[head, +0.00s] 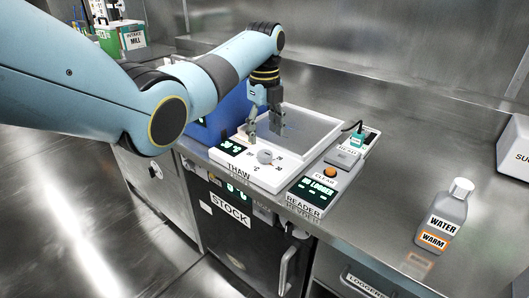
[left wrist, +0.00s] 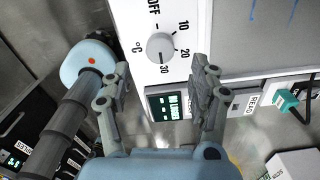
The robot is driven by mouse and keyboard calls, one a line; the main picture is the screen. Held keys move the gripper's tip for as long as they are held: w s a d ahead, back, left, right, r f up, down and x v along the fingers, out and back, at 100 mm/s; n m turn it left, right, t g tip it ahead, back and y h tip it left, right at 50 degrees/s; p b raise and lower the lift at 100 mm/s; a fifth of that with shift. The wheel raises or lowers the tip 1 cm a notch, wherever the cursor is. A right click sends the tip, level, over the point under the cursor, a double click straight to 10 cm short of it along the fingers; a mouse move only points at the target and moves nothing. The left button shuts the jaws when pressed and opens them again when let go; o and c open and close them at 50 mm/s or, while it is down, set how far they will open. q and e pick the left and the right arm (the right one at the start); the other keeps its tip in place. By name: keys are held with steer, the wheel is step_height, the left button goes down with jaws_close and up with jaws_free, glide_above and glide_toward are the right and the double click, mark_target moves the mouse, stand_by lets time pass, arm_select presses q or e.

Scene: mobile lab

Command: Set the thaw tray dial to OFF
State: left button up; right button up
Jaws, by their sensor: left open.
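The white thaw tray (head: 226,158) sits on the steel counter, with a recessed grey plate and a front panel marked THAW. Its round pale dial (head: 265,156) is on that panel. In the left wrist view the dial (left wrist: 160,47) is ringed by OFF, 10, 20 and 30; I cannot tell for sure which mark it points at. My left gripper (head: 263,126) is above the tray, near the dial. In the left wrist view its open fingers (left wrist: 163,79) are apart and empty, with the dial beyond the gap between them. My right gripper is in neither view.
The reader (head: 308,197), with a green display and orange button, stands right of the tray. A teal plug-like piece (head: 357,138) with a cable is behind it. A WATER bottle (head: 443,215) stands further right. A blue box (head: 229,112) is behind the tray's left. Counter between reader and bottle is clear.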

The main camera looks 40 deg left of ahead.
mark_target(265, 152)
arm_select(q)
step_height(265, 152, down, 6)
steer(key=shift+f+b, duration=0.1)
steer(key=shift+b, duration=0.35)
steer(key=shift+f, duration=0.3)
steer(key=shift+c, duration=0.4)
steer(key=c, duration=1.1)
steer(key=shift+o, duration=0.2)
steer(key=shift+r, duration=0.1)
